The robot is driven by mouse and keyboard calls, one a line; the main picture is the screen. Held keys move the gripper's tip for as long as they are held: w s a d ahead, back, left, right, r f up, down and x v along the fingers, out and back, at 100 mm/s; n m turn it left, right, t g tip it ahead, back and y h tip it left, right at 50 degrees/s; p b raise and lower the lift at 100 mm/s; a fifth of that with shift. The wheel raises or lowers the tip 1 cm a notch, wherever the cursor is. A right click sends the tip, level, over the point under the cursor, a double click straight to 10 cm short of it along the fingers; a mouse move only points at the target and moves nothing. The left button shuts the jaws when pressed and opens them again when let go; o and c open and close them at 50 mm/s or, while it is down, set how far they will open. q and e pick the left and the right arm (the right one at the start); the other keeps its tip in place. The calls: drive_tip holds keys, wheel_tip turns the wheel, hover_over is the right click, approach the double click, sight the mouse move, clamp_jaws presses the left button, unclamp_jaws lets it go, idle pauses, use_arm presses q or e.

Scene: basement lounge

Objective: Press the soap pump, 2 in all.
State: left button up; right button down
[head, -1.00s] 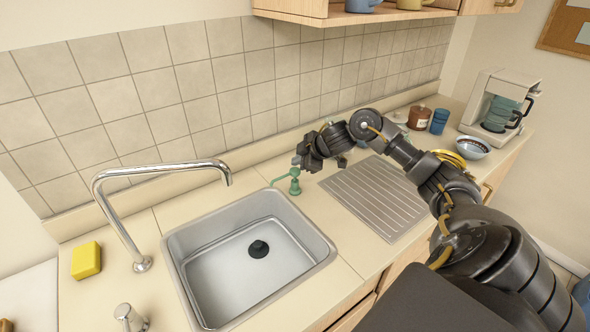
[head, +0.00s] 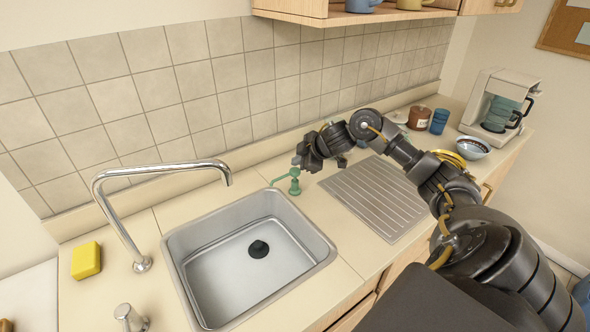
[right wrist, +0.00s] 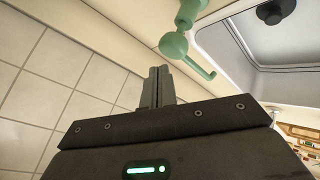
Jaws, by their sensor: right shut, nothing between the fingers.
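The green soap pump (head: 294,186) stands upright on the counter behind the sink's right back corner, its thin spout pointing left in the head view. My right gripper (head: 299,161) is just above the pump's head in that view, with its fingers together and empty. In the right wrist view the shut fingers (right wrist: 158,74) point toward the pump head (right wrist: 173,45), with a small gap between them in the picture. I cannot tell the exact height gap. The lower part of the pump is cut off in the wrist view. My left gripper is not in view.
The steel sink (head: 318,262) lies in front of the pump, with a tall curved faucet (head: 112,215) to its left. A ridged drainboard (head: 385,200) lies to the right under my arm. The tiled wall (head: 225,80) is close behind. A yellow sponge (head: 86,260) sits far left.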

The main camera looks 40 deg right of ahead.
sight(295, 169)
drive_tip(key=shift+f, duration=0.2)
drive_tip(key=shift+f, duration=0.3)
drive_tip(key=shift+f+b, duration=0.75)
drive_tip(key=shift+f, duration=0.3)
idle(1.1)
drive_tip(key=shift+r, duration=0.15)
drive_tip(key=shift+r+p, duration=1.35)
drive_tip(key=shift+p, duration=0.15)
wheel_tip(295, 169, up, 5)
drive_tip(key=p, duration=0.5)
